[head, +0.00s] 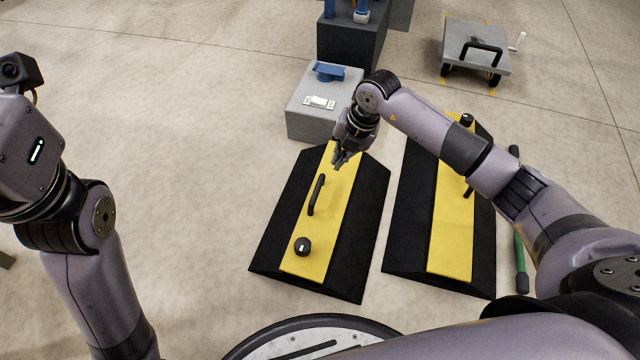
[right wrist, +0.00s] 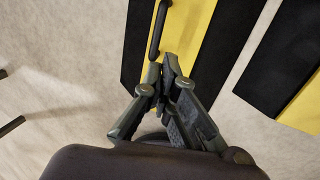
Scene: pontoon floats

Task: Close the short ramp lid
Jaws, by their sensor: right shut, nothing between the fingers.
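The shorter ramp (head: 374,205) is black, with a yellow lid (head: 325,238) along its middle. The lid carries a black bar handle (head: 316,195) and a round black knob (head: 303,246) near its front end. The lid looks flat on the ramp; I cannot tell whether it is fully shut. My right gripper (head: 341,161) is shut and empty over the lid's far end, beyond the handle. In the right wrist view its fingertips (right wrist: 163,66) are together, close to the handle's end (right wrist: 155,52); contact is unclear. My left gripper is out of view.
A longer black ramp (head: 408,232) with a yellow lid (head: 452,230) stands to the right, partly behind my right arm. A grey box (head: 312,125) stands behind the shorter ramp. A green-handled tool (head: 520,258) lies at right. Floor left of the ramps is clear.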

